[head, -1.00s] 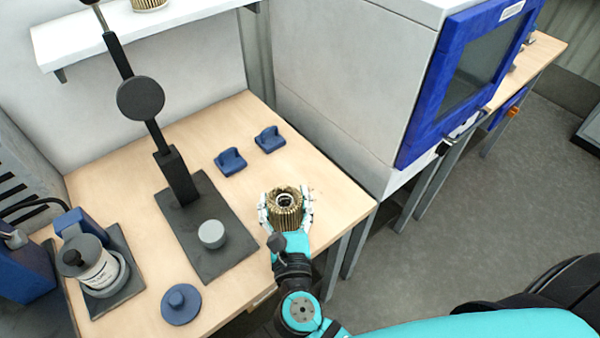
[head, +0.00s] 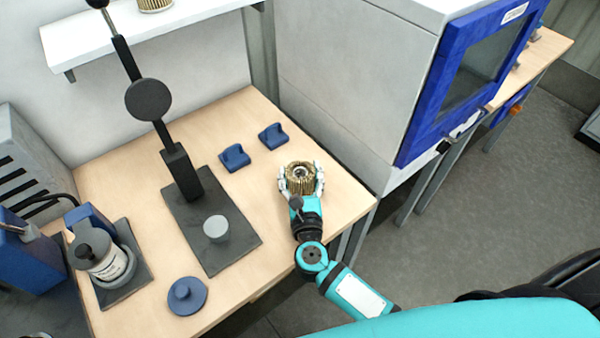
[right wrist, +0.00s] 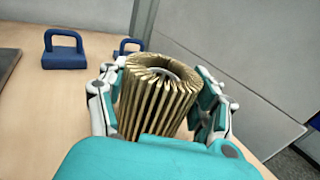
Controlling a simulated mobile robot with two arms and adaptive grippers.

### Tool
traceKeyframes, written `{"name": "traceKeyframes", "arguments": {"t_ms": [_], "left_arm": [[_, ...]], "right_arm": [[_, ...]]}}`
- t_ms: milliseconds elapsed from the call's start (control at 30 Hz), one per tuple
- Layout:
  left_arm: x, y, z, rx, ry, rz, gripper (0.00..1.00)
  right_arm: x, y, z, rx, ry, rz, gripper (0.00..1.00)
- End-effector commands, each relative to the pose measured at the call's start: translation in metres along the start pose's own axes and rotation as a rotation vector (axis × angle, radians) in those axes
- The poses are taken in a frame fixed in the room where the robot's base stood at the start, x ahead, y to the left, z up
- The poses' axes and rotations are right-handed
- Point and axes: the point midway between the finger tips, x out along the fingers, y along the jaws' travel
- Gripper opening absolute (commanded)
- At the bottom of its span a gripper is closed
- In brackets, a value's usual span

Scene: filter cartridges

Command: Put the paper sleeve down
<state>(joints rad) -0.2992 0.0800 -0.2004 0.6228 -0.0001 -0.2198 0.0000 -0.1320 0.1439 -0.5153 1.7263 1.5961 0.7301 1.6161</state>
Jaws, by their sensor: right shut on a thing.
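The paper sleeve (head: 300,179) is a pleated, tan-gold cylinder with a round hole in its top. My right gripper (head: 301,186) is shut on it, one finger on each side, over the right part of the wooden bench. In the right wrist view the sleeve (right wrist: 158,96) stands upright between the fingers of the gripper (right wrist: 160,108). Its lower end is hidden behind my wrist, so I cannot tell whether it touches the bench. My left gripper is not in view.
Two blue cradles (head: 234,158) (head: 272,136) stand behind the sleeve on the bench (head: 130,178). A black press with a dark base plate (head: 190,215) is to the left. A blue disc (head: 187,296) lies in front. A white cabinet (head: 350,90) stands behind right.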

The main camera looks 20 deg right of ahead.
Motion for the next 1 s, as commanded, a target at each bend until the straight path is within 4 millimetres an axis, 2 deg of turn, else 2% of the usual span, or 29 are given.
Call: {"name": "traceKeyframes", "arguments": {"t_ms": [600,633,800,1000], "left_arm": [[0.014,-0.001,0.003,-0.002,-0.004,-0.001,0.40],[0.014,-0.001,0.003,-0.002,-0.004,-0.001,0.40],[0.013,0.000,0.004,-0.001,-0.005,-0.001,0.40],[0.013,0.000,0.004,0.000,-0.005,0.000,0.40]], "right_arm": [[-0.002,0.000,-0.017,-0.001,0.010,0.002,0.29],[-0.002,0.000,-0.018,-0.001,0.012,0.002,0.68],[-0.001,0.000,-0.016,-0.001,0.008,0.001,0.90],[-0.001,0.000,-0.014,0.000,0.004,0.001,0.90]]}}
